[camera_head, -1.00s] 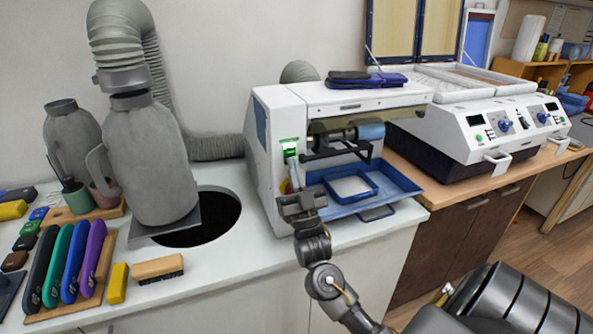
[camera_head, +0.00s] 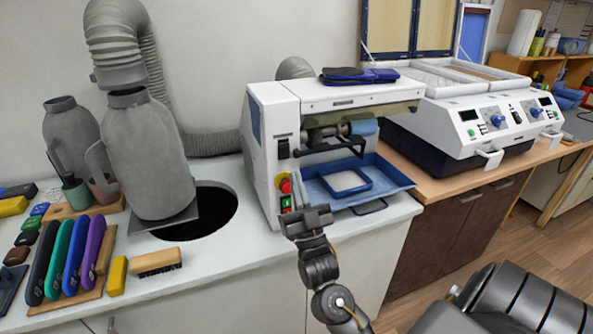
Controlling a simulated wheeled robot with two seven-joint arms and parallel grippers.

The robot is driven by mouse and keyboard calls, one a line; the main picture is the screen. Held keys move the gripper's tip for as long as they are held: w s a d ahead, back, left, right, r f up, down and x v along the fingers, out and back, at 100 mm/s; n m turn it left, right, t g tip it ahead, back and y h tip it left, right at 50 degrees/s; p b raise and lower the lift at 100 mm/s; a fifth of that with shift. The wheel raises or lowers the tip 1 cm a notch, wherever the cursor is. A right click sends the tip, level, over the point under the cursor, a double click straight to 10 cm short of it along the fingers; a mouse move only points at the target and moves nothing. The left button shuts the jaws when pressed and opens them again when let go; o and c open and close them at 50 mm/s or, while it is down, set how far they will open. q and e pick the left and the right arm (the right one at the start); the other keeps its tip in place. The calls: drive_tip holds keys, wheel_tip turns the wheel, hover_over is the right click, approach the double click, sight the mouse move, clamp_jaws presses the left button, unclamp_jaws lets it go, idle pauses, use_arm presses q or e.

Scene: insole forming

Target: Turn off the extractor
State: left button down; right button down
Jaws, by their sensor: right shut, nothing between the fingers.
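The white machine (camera_head: 262,160) with a blue tray (camera_head: 400,179) stands on the counter right of the hole. On its front left edge is a black switch (camera_head: 283,148), now dark and unlit. Below it are a red and yellow stop knob (camera_head: 284,183) and a green and red button pair (camera_head: 286,203). My right gripper (camera_head: 306,217) is shut and empty, below and slightly right of the switch, close to the button pair in the picture. I cannot tell whether it touches the machine. A grey hose (camera_head: 205,144) runs behind. My left gripper is not in view.
A brush (camera_head: 156,262) and coloured tools (camera_head: 72,256) lie at left. A white two-dial machine (camera_head: 460,120) stands at right.

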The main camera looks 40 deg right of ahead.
drive_tip(key=s+f+b, duration=0.2)
drive_tip(key=s+f, duration=0.2)
drive_tip(key=shift+s+a, duration=0.35)
drive_tip(key=shift+a, duration=0.1)
drive_tip(key=shift+f, duration=0.1)
